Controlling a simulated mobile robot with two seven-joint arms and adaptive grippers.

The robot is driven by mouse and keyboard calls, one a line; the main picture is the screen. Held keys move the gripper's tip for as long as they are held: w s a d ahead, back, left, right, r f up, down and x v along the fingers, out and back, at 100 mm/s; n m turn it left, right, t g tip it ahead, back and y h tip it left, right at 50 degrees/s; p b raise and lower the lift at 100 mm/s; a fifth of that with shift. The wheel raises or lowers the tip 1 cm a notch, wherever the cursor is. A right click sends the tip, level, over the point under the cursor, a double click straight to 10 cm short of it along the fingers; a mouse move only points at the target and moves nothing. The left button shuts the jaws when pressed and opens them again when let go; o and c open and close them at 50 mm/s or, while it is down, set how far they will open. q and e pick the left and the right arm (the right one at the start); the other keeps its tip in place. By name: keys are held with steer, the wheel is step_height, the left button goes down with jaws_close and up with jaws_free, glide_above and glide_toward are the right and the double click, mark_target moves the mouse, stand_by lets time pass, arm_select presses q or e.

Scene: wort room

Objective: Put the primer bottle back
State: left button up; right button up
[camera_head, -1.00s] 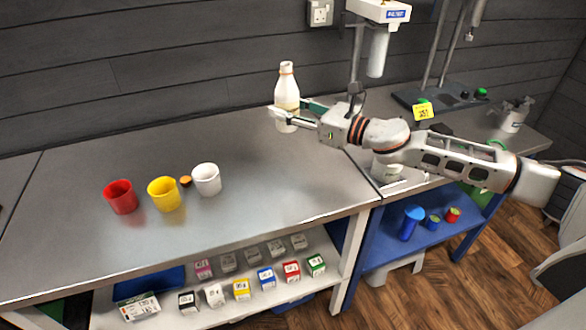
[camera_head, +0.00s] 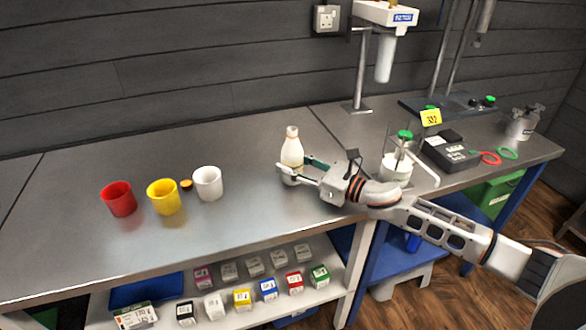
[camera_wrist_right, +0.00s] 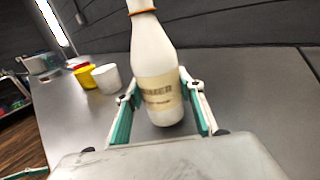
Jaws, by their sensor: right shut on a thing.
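The primer bottle (camera_head: 292,152) is white with a cream label and stands upright between the fingers of my right gripper (camera_head: 299,174). In the right wrist view the bottle (camera_wrist_right: 153,55) shows its label facing me and an orange ring at its neck; its top is cut off. The fingers of the right gripper (camera_wrist_right: 165,112) lie on both sides of its lower body, shut on it. The bottle's base is at or just above the steel bench top (camera_head: 245,150); I cannot tell if it touches. My left gripper is not in view.
A red cup (camera_head: 119,198), a yellow cup (camera_head: 163,196), a small orange cap (camera_head: 186,184) and a white cup (camera_head: 208,183) stand left of the bottle. A beaker (camera_head: 397,165) and a dark device (camera_head: 450,150) are to the right. Small boxes (camera_head: 242,299) fill the lower shelf.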

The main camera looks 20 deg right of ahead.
steer(key=shift+f, duration=0.35)
steer(key=shift+f, duration=0.2)
steer(key=o, duration=1.2)
steer(key=shift+o, duration=0.2)
